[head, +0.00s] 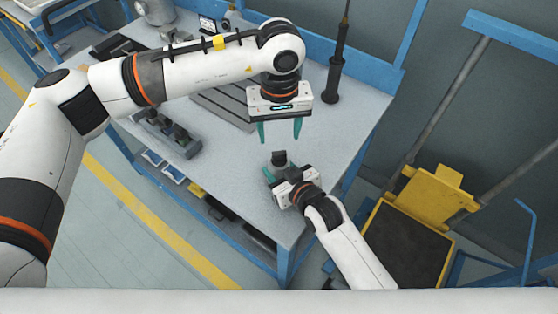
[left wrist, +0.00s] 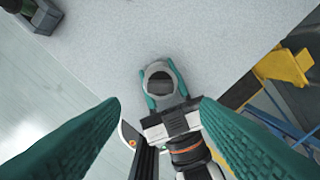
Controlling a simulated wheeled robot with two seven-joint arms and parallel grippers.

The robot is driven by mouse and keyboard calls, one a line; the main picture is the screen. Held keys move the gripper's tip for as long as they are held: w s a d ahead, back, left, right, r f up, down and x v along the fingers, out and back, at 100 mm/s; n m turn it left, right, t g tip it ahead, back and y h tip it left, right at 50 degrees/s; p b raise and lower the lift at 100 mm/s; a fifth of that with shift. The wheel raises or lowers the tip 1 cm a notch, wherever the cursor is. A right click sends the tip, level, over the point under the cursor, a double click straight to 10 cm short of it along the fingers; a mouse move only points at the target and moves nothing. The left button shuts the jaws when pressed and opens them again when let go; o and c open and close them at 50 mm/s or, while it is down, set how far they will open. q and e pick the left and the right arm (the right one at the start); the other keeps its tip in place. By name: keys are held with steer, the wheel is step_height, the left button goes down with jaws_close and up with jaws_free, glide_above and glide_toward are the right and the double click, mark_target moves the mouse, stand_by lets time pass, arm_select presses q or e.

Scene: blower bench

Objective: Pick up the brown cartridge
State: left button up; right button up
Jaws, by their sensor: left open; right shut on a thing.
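My left gripper (head: 281,138) is open and empty, pointing down above the bench. Its two teal fingers frame the left wrist view. My right gripper (head: 276,171) is below it, near the bench's front right edge, and is shut on a dark grey part (head: 279,157). In the left wrist view this part (left wrist: 160,84) looks rounded, with a grey rim and a dark middle, between the right gripper's teal fingers. The left fingers are apart from it. I cannot make out a clearly brown cartridge; the held part looks grey rather than brown.
A dark rack (head: 168,132) with several upright pieces stands on the bench's left side; its corner shows in the left wrist view (left wrist: 40,15). A grey tray (head: 222,108) lies behind my left gripper. A dark upright tool (head: 334,80) stands at the back right. A yellow cart (head: 436,197) is right of the bench.

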mark_target(279, 152)
arm_select(q)
steer(key=f, duration=0.7)
steer(key=shift+w+f, duration=0.2)
steer(key=shift+f, duration=0.2)
arm_select(e)
steer(key=shift+s+f, duration=0.1)
steer(key=shift+f, duration=0.05)
arm_select(q)
steer(key=c, duration=1.1)
arm_select(e)
steer(key=o, duration=1.2)
steer(key=shift+c, duration=0.2)
arm_select(q)
steer(key=shift+o, duration=0.2)
step_height(279, 152, up, 10)
arm_select(e)
steer(key=v, duration=1.2)
steer(key=shift+d, duration=0.15)
